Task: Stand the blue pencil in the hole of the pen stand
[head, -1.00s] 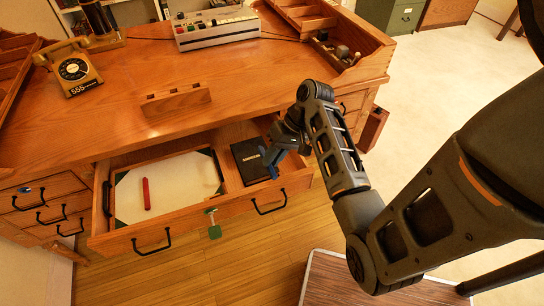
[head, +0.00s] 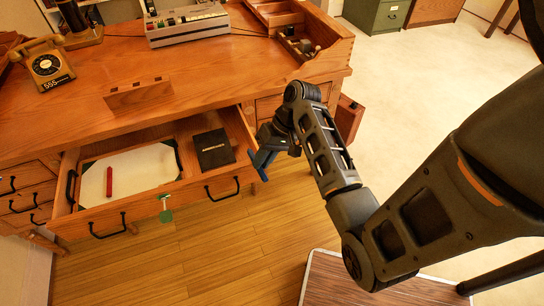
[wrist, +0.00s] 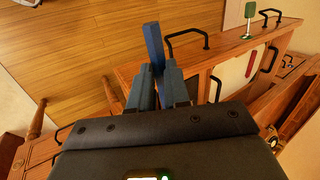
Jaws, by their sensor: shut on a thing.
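My gripper (head: 264,152) is shut on the blue pencil (wrist: 153,45), which juts out beyond the fingers in the wrist view. In the head view the gripper hangs just beyond the right end of the open drawer, over the floor; the pencil is hard to tell from the bluish fingers there. A low wooden block (head: 138,96), seemingly the pen stand, stands on the desk top, left of and behind my gripper. Small dark marks show along its top edge, but its hole is not clear.
The open drawer (head: 150,213) holds a pale pad, a red stick (head: 109,181) and a black book (head: 213,149). A green tag (head: 165,215) hangs at its front. A telephone (head: 48,64) and a grey machine (head: 186,25) stand on the desk. The desk top around the block is clear.

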